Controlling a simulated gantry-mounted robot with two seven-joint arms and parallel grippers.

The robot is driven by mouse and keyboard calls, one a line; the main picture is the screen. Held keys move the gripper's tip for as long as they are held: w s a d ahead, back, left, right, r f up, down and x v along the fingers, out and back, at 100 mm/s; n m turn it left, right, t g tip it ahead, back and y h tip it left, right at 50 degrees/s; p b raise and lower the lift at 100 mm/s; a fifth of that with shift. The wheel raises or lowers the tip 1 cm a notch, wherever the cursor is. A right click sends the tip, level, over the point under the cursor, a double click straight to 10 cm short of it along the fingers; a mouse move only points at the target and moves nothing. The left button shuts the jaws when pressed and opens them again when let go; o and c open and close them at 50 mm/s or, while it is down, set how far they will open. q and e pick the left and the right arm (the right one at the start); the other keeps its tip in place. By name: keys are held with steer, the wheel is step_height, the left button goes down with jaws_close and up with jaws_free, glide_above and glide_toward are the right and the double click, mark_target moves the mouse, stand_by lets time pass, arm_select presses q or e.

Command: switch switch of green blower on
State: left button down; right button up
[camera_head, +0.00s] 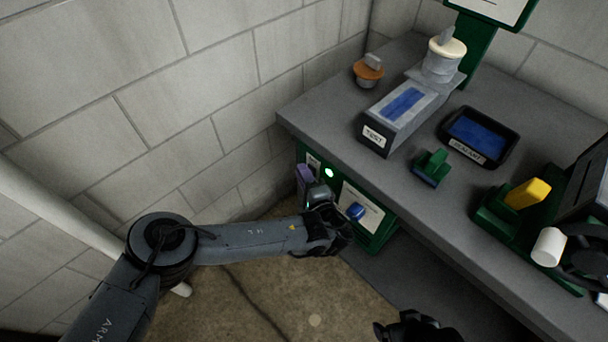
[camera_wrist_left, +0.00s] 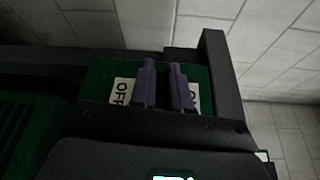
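The green blower (camera_head: 378,235) sits under the bench, with a lit green lamp (camera_head: 329,172) and a blue knob (camera_head: 355,212) on its front. In the left wrist view, a green switch panel (camera_wrist_left: 101,72) carries an OFF label (camera_wrist_left: 120,92) and a partly covered ON label (camera_wrist_left: 193,97). My left gripper (camera_head: 304,178) is at the left part of this front. Its two purple fingers (camera_wrist_left: 162,68) stand in front of the panel between the labels, with a narrow gap. The switch is hidden behind them; I cannot tell contact. My right gripper (camera_head: 415,328) is partly visible at the bottom edge.
The grey bench (camera_head: 330,128) overhangs the blower. On it are a TEST box (camera_head: 378,139), a black tray (camera_head: 500,153), an orange-topped item (camera_head: 368,72) and a green block (camera_head: 432,166). A block wall (camera_head: 200,90) closes off the left; the floor below is open.

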arm_select(q)
steer(key=shift+r+m+g+p, duration=0.3)
steer(key=shift+r+p, duration=0.05)
steer(key=shift+p, duration=0.3)
steer(key=shift+r+m+g+p, duration=0.1)
steer(key=shift+m+g+p, duration=0.2)
steer(key=shift+m+p, duration=0.25)
steer(key=shift+w+d, duration=0.1)
steer(key=c, duration=1.2)
jaws_free()
